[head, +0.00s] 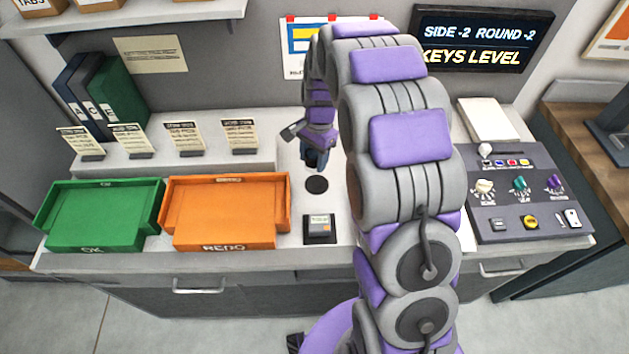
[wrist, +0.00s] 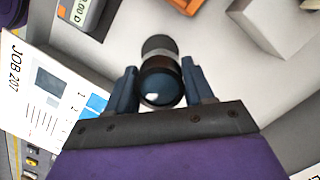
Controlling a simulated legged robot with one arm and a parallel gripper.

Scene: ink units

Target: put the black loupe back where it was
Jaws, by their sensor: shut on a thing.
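In the wrist view, my gripper (wrist: 161,88) is shut on the black loupe (wrist: 160,84), with one dark blue finger on each side. The loupe has a glossy round lens facing the camera and a grey band behind it. It is held off the counter as far as I can tell.
A green tray (head: 60,212) and an orange tray (head: 281,192) stand at the left. A small black device with a display (head: 320,229) sits at the counter's front. A control panel (head: 525,215) is at the right. A job sheet (wrist: 35,100) shows in the wrist view.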

